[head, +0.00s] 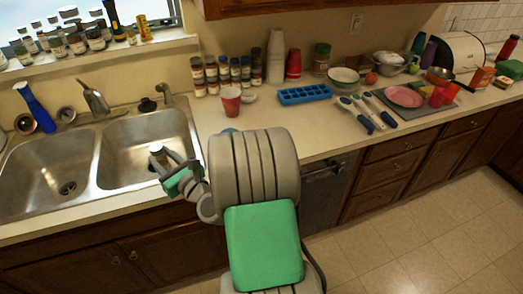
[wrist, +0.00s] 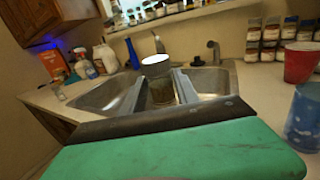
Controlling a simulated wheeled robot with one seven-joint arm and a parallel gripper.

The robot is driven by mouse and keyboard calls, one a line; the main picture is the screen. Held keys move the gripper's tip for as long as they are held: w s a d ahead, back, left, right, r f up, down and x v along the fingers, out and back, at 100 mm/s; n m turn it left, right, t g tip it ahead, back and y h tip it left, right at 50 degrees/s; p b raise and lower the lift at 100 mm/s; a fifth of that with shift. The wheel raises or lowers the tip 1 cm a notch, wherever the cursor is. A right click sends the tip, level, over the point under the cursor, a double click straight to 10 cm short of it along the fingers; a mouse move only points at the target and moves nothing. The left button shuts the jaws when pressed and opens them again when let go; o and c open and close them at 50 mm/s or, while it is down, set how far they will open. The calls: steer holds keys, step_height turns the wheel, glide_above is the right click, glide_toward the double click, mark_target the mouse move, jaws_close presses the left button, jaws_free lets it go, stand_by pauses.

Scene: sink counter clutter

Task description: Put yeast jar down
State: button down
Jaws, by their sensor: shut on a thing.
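The yeast jar (head: 157,149) is a small jar with a pale lid, held over the front of the right sink basin in the head view. My gripper (head: 163,159) is shut on it. In the wrist view the jar (wrist: 160,90) stands nearly upright between my two grey fingers (wrist: 158,92), its white lid above them and its dark glass body between them. The jar's base is hidden in the wrist view. I cannot tell its exact height above the counter edge.
The double sink (head: 150,140) lies under and behind my gripper. A red cup (head: 230,101) stands on the counter to the right, with a blue cup (wrist: 304,118) nearer my arm. Spice jars (head: 228,75) line the wall. A blue ice tray (head: 304,94) lies further right; bare counter (head: 300,130) lies before it.

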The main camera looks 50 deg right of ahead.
steer(key=s+d+r+m+g+h+p, duration=0.15)
steer(key=s+d+m+h, duration=0.35)
steer(key=d, duration=0.5)
steer(key=s+d+r+m+g+h+b, duration=0.1)
steer(key=s+d+m+g+h, duration=0.2)
steer(key=s+d+h, duration=0.5)
steer(key=shift+w+d+f+y+b, duration=0.35)
steer(key=shift+d+f+b, duration=0.8)
steer(key=shift+d+f, duration=1.3)
steer(key=shift+w+d+f+y+b, duration=0.35)
steer(key=shift+d+f+b, duration=0.85)
steer(key=shift+d+f, duration=1.25)
steer(key=shift+w+d+f+y+b, duration=0.35)
steer(key=shift+d+f+b, duration=1.05)
steer(key=shift+d, duration=1.8)
steer(key=shift+s+f, duration=0.1)
steer(key=shift+f, duration=0.1)
steer(key=shift+f, duration=0.2)
steer(key=c, duration=0.9)
jaws_free()
